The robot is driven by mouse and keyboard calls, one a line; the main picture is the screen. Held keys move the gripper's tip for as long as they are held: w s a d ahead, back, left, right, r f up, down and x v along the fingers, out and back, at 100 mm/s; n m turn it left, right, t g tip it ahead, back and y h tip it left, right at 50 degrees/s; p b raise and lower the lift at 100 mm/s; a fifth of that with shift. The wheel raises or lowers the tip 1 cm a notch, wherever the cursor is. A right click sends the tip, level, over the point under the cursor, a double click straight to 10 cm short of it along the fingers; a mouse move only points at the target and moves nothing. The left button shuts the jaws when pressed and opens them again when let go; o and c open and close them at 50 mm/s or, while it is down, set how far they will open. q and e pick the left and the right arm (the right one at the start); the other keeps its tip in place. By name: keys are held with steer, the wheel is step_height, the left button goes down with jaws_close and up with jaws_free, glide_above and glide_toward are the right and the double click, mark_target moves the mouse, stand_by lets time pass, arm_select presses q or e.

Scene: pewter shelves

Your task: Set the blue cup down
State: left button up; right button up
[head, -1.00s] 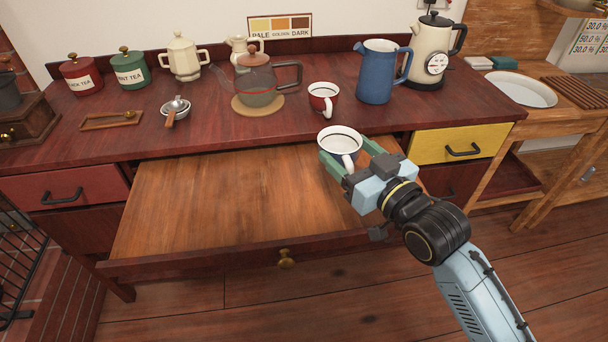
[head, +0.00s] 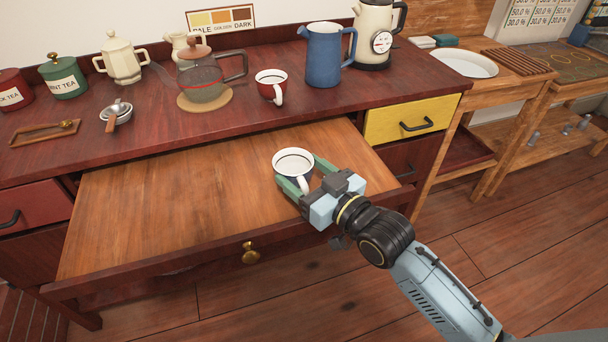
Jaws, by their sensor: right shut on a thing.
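The blue cup (head: 293,164) is upright, with a white inside, a dark rim line and a dark blue outside. It is over the right part of the pulled-out wooden board (head: 180,200) below the counter. My right gripper (head: 305,176) is shut on it, with a green finger on either side. I cannot tell whether the cup's base touches the board, as the fingers hide part of it. My left gripper is not in view.
A red cup (head: 271,86), a blue pitcher (head: 323,55), a glass teapot (head: 201,77) and a cream kettle (head: 374,35) stand on the counter (head: 330,97) behind. The board's left and middle are bare. A yellow drawer (head: 411,119) is to the right.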

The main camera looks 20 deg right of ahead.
steer(key=o, duration=0.6)
steer(key=shift+f, duration=0.2)
steer(key=o, duration=0.5)
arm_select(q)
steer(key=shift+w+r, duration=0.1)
arm_select(e)
steer(key=shift+r, duration=0.1)
steer(key=shift+r, duration=0.15)
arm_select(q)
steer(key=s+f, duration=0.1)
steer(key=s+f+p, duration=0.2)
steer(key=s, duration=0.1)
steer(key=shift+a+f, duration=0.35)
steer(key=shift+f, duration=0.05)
arm_select(e)
steer(key=v, duration=1.2)
